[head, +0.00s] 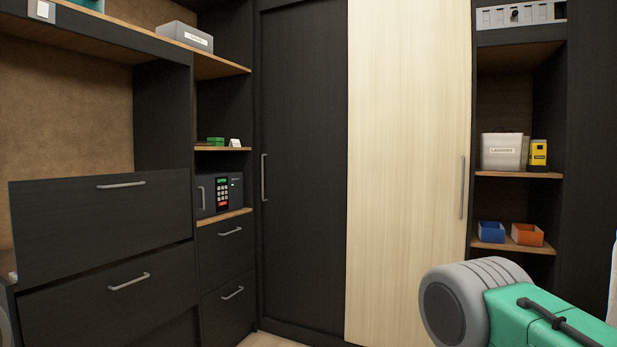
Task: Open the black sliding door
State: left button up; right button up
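The black sliding door (305,170) stands in the middle of the head view, left of a pale wood door panel (408,160). The black door appears shut. Its upright grey bar handle (263,178) is near its left edge. The pale panel has a similar upright handle (463,187) near its right edge. A grey and green link, which looks like part of my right arm, shows at the bottom right. Neither of my grippers is in view, and nothing touches the black door in the part I see.
Black drawers (100,220) with bar handles stand at the left, next to a shelf with a safe (219,194). Open shelves at the right hold a white bin (501,151), a blue box (491,231) and an orange box (527,234). A little pale floor shows below the black door.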

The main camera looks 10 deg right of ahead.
aim_at(305, 86)
jog(key=i+z, duration=0.15)
jog(key=i, duration=0.9)
